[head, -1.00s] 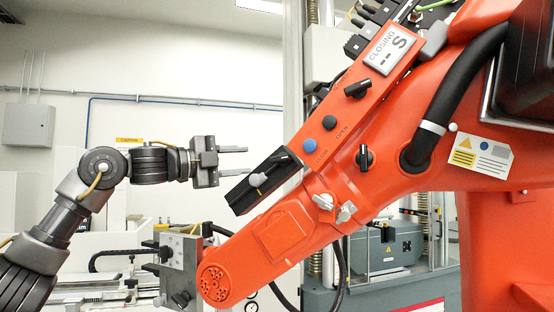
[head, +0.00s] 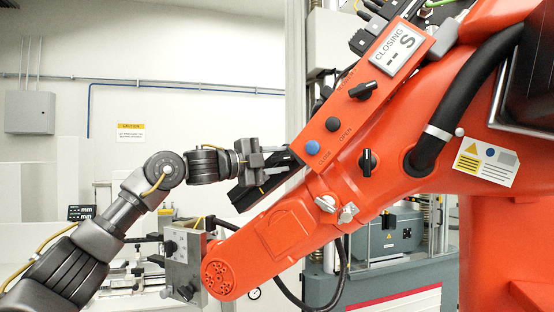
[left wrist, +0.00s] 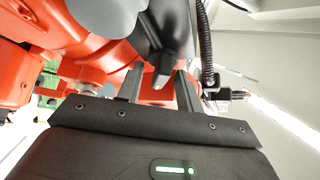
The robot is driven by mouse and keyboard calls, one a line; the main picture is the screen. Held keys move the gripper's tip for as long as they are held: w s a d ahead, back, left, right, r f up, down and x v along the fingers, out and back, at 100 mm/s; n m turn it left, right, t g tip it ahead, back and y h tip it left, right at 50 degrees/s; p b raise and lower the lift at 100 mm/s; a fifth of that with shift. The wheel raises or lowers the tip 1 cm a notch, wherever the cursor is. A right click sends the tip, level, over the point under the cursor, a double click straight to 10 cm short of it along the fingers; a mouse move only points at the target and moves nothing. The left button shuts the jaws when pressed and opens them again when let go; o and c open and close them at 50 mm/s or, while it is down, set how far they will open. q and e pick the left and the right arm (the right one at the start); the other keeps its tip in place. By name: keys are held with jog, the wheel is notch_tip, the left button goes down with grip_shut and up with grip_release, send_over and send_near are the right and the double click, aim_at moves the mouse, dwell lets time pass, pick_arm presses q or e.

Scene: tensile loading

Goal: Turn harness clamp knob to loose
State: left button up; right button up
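My left gripper (head: 280,158) reaches in from the left and overlaps the black block (head: 248,194) on the orange arm. Its fingers also show in the left wrist view (left wrist: 159,88), spread apart. A dark part with a grey tip (left wrist: 162,77) lies between them in that view, with no clear contact. The grey knob on the block is hidden behind my gripper in the head view. Two pale knobs (head: 326,203) (head: 347,213) sit lower on the orange arm. I cannot tell which knob is the harness clamp knob. My right gripper is not in view.
The orange arm (head: 265,240) fills the middle and right. A grey metal block (head: 185,252) stands below my gripper. Open space lies at the upper left.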

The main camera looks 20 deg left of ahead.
pick_arm(q)
grip_shut()
